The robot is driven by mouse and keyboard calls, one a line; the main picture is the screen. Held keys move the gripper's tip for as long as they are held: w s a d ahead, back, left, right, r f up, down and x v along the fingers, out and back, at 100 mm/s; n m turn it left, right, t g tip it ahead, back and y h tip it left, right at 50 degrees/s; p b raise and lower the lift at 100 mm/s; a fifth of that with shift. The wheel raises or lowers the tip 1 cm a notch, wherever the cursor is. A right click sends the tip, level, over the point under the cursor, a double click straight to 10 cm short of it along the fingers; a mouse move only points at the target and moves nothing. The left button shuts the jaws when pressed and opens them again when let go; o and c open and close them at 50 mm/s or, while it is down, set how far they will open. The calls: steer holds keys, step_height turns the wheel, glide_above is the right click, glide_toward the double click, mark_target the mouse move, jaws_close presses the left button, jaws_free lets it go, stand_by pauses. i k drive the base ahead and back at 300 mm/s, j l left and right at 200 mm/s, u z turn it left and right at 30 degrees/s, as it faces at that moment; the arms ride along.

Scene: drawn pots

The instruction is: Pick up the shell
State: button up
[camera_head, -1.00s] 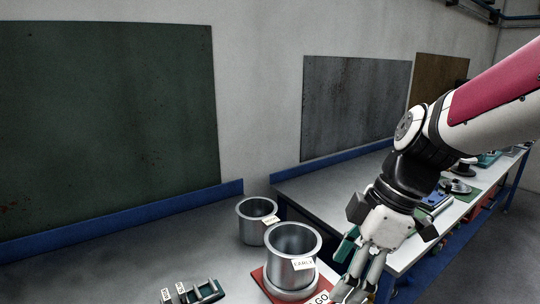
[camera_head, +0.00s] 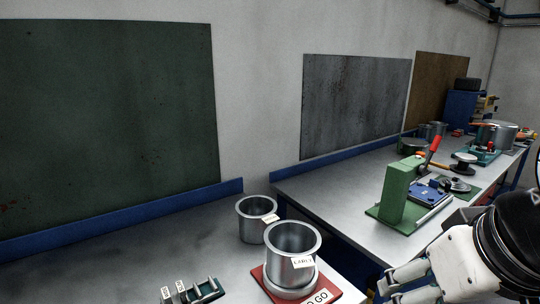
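Two open-topped metal pots stand on the near grey table; the frames do not show which one is called the shell. My gripper (camera_head: 386,292) is at the bottom right, to the right of the red plate and apart from both pots. Its fingers look spread with nothing between them; the lower one is cut by the frame edge.
A small dark rack (camera_head: 194,292) with tags sits left of the red plate. On the second bench at right stand a green press (camera_head: 399,192) with a red handle, a blue fixture (camera_head: 430,192) and further pots. The near table's left part (camera_head: 90,270) is clear.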

mark_target(292, 245)
steer(key=i+u, duration=0.25)
steer(key=u, duration=0.15)
steer(key=i+l+u, duration=0.15)
steer(key=u, duration=0.2)
steer(key=i, duration=0.1)
